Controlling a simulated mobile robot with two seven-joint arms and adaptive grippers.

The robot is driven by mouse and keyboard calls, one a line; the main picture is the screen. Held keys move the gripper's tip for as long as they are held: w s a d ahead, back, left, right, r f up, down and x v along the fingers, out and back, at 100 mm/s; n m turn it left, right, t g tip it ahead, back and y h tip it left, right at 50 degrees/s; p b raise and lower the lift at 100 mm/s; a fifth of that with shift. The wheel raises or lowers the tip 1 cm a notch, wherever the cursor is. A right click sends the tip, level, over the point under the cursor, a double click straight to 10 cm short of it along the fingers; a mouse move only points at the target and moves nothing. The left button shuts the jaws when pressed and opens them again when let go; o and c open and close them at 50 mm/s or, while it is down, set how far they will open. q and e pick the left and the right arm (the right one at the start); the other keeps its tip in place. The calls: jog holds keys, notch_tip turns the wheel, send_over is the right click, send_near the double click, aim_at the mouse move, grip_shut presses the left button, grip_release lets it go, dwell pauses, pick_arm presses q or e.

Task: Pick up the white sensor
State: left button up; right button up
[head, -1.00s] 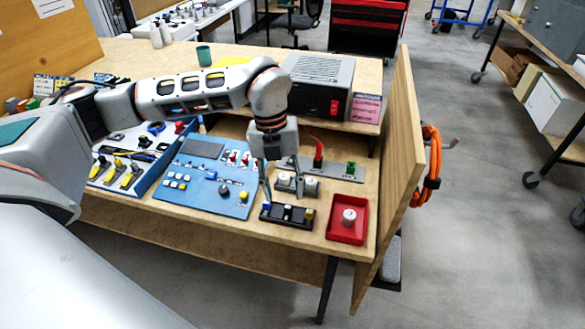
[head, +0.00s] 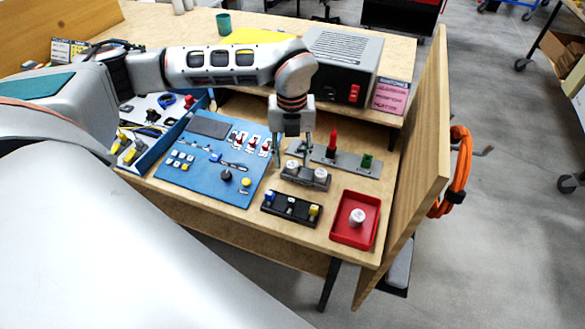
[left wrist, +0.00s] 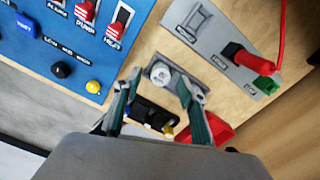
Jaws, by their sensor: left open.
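White cylindrical pieces show in two places. Two white-topped ones (head: 292,165) (head: 320,174) stand in a grey block (head: 304,180); another (head: 357,217) stands in a red tray (head: 345,234). I cannot tell by label which is the sensor. My left gripper (head: 291,162) is open and points down at the grey block, close to its left white piece. In the left wrist view, the open fingers (left wrist: 160,88) frame a white cylinder (left wrist: 160,74) with nothing gripped. The right finger partly hides the block's other end. My right gripper is not in view.
A black block (head: 291,207) with coloured pieces sits in front of the grey block. A grey plate (head: 346,161) with red and green connectors stands behind. A blue panel (head: 207,182) is left. A wooden side wall (head: 420,160) bounds the right.

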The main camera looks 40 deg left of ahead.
pick_arm(q)
jog(key=shift+f, duration=0.8)
jog(key=c, duration=1)
jog(key=shift+w, duration=0.1)
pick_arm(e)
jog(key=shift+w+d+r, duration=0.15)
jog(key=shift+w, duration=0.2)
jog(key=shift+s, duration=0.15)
